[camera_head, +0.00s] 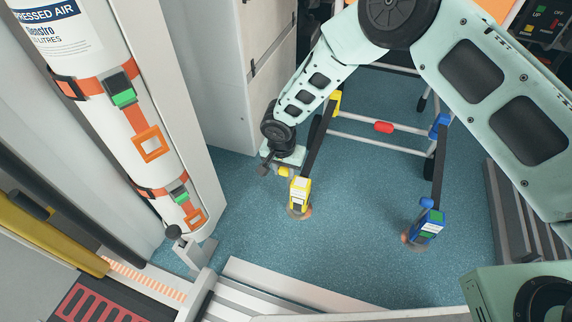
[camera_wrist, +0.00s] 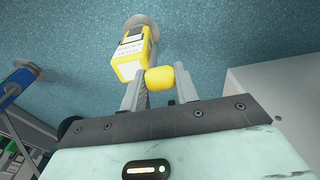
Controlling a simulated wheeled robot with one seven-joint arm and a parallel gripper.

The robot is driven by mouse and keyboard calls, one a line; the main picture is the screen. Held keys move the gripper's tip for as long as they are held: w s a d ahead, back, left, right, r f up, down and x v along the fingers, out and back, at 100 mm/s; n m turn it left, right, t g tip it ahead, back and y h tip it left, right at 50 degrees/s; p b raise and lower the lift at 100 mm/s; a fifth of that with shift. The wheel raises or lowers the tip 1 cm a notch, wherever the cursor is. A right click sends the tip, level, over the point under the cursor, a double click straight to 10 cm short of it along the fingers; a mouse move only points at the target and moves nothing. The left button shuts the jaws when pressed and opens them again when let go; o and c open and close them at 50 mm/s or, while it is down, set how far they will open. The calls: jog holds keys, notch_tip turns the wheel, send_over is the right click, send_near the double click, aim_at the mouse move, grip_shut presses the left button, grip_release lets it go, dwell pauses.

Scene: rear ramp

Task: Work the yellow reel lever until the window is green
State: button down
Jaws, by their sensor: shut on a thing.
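The yellow reel (camera_head: 299,190) stands at the floor end of a dark strap, left of the middle in the head view. It also shows in the wrist view (camera_wrist: 133,52), with pale faces toward me. I make out no green on it, and its window is too small to read. Its yellow lever (camera_wrist: 160,78) ends in a rounded knob beside the housing. My gripper (camera_wrist: 160,73) is shut on this knob, with one finger on each side. In the head view my gripper (camera_head: 284,169) is at the reel's upper left, partly hidden by my wrist.
A blue reel (camera_head: 430,222) with a green patch stands to the right on a second strap. A rail frame with a red part (camera_head: 383,127) lies behind. A strapped white cylinder (camera_head: 130,110) stands left. Blue floor (camera_head: 350,215) between the reels is clear.

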jog(key=s+a+f+t+h+b, duration=0.1)
jog(key=s+a+f+t+b, duration=0.1)
jog(key=s+b, duration=0.3)
jog(key=shift+s+a+f+t, duration=0.15)
jog(key=shift+s+f+t, duration=0.2)
jog(key=shift+s+t, duration=0.15)
dwell(0.4)
jog(key=c, duration=1)
grip_release()
jog(key=shift+c, duration=0.2)
jog(key=shift+r, duration=0.1)
jog(key=p+v, duration=0.8)
jog(key=v, duration=0.9)
jog(key=shift+r, duration=0.25)
